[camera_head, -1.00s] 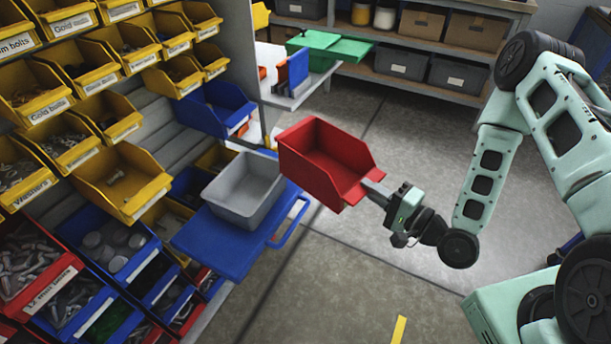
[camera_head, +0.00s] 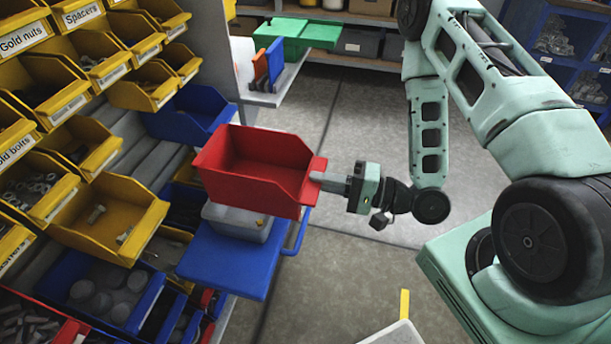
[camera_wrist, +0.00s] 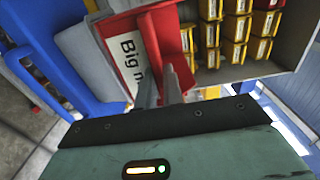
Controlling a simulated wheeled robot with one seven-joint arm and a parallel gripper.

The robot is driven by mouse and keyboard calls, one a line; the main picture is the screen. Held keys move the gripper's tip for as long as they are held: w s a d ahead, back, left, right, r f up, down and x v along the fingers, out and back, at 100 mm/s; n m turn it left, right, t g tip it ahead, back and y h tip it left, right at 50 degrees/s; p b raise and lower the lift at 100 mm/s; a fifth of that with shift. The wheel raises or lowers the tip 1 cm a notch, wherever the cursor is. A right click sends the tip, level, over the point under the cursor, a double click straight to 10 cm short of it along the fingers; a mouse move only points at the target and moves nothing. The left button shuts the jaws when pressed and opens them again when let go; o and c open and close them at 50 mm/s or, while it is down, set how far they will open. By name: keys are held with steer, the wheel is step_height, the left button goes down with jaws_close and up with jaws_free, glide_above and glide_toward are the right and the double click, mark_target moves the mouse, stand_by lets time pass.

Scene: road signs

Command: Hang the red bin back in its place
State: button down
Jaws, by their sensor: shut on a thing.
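The red bin (camera_head: 255,188) is held in the air at the middle left of the head view, and it looks empty. My gripper (camera_head: 322,178) is shut on the bin's right-hand edge. In the wrist view, the fingers (camera_wrist: 162,85) grip the red bin (camera_wrist: 165,35) beside its white label, which starts "Big n". A bare grey louvred panel (camera_head: 150,152) shows between the yellow bins and the blue bin on the rack. The bin is apart from this panel.
Yellow bins (camera_head: 110,215) fill the rack at left. A green lid (camera_head: 300,32) rests at the back.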

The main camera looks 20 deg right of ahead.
steer(key=shift+b+x, duration=1.6)
steer(key=shift+x, duration=1.25)
steer(key=shift+p+x, duration=0.3)
steer(key=shift+x, duration=0.75)
steer(key=shift+p+x, duration=0.45)
steer(key=shift+x, duration=4.5)
steer(key=b+x, duration=0.1)
steer(key=x, duration=1)
steer(key=shift+w+a, duration=0.2)
steer(key=shift+f+b, duration=0.9)
steer(key=shift+f, duration=0.05)
steer(key=c, duration=1.5)
jaws_free()
steer(key=shift+o, duration=0.2)
